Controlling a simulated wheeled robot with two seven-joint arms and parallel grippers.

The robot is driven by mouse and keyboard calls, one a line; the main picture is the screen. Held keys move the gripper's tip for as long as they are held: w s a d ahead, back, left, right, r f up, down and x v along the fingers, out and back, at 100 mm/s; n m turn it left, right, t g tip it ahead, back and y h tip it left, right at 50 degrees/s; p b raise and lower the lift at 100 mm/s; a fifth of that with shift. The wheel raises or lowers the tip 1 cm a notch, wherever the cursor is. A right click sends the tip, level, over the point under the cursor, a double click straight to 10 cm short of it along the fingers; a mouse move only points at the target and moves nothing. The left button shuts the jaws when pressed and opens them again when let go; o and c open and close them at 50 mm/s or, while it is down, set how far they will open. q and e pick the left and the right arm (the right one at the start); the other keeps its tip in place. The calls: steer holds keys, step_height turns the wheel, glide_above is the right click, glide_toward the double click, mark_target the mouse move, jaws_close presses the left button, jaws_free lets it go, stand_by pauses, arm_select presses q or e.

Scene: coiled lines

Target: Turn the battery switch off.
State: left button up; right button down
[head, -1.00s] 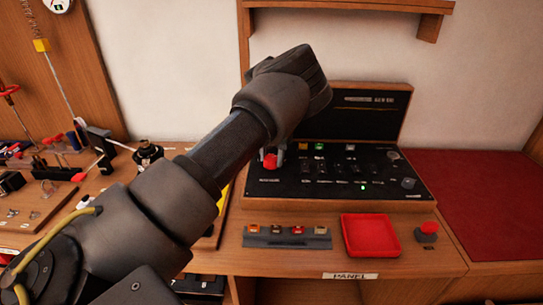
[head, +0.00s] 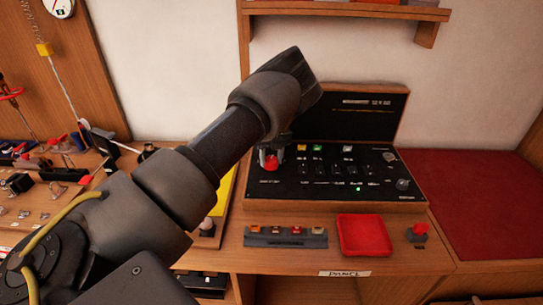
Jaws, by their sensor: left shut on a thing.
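The black switch panel (head: 330,180) lies on the wooden desk with its dark back plate raised behind it. The red battery switch knob (head: 270,162) is at the panel's left end. My left gripper (head: 271,154) reaches down over the knob from above and is shut on it. The forearm and wrist hide most of the gripper, so only the finger ends beside the knob show. A small green light (head: 358,189) glows on the panel. The exact angle of the knob is too small to read. My right gripper is not in view.
A red tray (head: 364,236), a strip of coloured fuses (head: 285,237) and a red-topped grey block (head: 417,233) stand in front of the panel. A red cushion (head: 470,205) lies to the right. Tools and small parts clutter the bench at left. A shelf (head: 345,12) hangs above.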

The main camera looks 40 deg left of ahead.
mark_target(273, 158)
arm_select(q)
steer(key=shift+n, duration=1)
steer(key=shift+a, duration=0.1)
steer(key=o, duration=1)
steer(key=shift+w+r, duration=0.1)
steer(key=shift+r, duration=0.2)
step_height(273, 158, up, 10)
steer(key=b, duration=0.1)
steer(key=shift+w, duration=0.25)
